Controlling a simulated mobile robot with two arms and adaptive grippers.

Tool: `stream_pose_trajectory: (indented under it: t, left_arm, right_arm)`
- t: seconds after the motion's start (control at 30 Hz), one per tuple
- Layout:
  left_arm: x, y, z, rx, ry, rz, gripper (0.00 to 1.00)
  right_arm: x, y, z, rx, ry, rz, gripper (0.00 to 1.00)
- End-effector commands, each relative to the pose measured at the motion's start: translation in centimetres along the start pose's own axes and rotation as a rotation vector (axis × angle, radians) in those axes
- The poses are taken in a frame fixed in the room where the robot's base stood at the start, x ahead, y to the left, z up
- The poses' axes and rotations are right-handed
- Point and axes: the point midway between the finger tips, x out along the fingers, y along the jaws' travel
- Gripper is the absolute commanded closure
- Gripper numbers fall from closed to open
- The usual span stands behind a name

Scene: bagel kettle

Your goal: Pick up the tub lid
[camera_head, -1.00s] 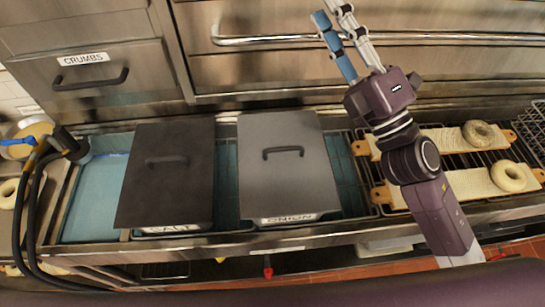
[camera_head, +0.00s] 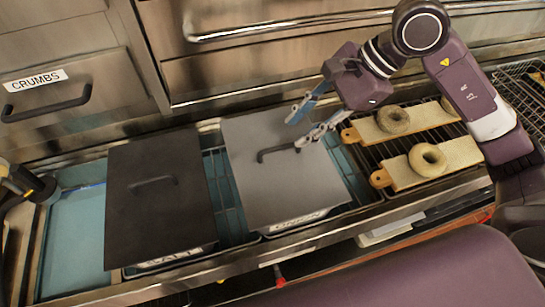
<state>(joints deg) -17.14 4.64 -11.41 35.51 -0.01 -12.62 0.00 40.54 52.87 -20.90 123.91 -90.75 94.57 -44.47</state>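A grey tub lid (camera_head: 262,182) covers the tub labelled ONION (camera_head: 298,218) in the middle. A dark bar handle (camera_head: 276,151) stands on this lid. A black lid (camera_head: 155,215) with its own handle covers the tub to the left, whose label looks like SALT. My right gripper (camera_head: 294,134) reaches in from the right over the grey lid, with its fingertips near the right end of the handle. Its blue finger and pale finger are spread apart with nothing between them. I cannot tell whether a fingertip touches the handle.
Two boards with bagels (camera_head: 428,160) lie on a wire rack to the right of the grey lid. A drawer labelled CRUMBS (camera_head: 48,103) is at the upper left. A steel front with a long rail (camera_head: 245,31) runs behind the tubs. A blue-green basin (camera_head: 75,235) is at the left.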

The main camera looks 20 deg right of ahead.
Motion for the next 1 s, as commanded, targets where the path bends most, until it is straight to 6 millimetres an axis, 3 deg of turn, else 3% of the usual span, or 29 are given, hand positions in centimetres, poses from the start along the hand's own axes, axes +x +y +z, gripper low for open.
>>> stream_pose_trajectory:
  t: [0.37, 0.7, 0.93, 1.0]
  left_arm:
    - [-1.8, 0.1, -0.1, 0.002, 0.0, 0.002, 0.6]
    - [-3.7, 0.1, -0.3, 0.002, 0.0, 0.002, 0.6]
    - [-3.6, 0.1, -0.3, 0.001, 0.0, 0.002, 0.6]
    - [-3.6, 0.1, -0.3, 0.001, 0.0, 0.002, 0.6]
  right_arm:
    - [3.2, 0.0, -0.4, -0.002, 0.021, 0.008, 0.71]
    - [7.3, -0.1, -0.6, -0.002, 0.022, 0.006, 0.71]
    - [7.6, -0.1, -0.7, -0.003, 0.023, 0.003, 0.71]
    - [7.6, -0.1, -0.7, -0.003, 0.022, 0.003, 0.77]
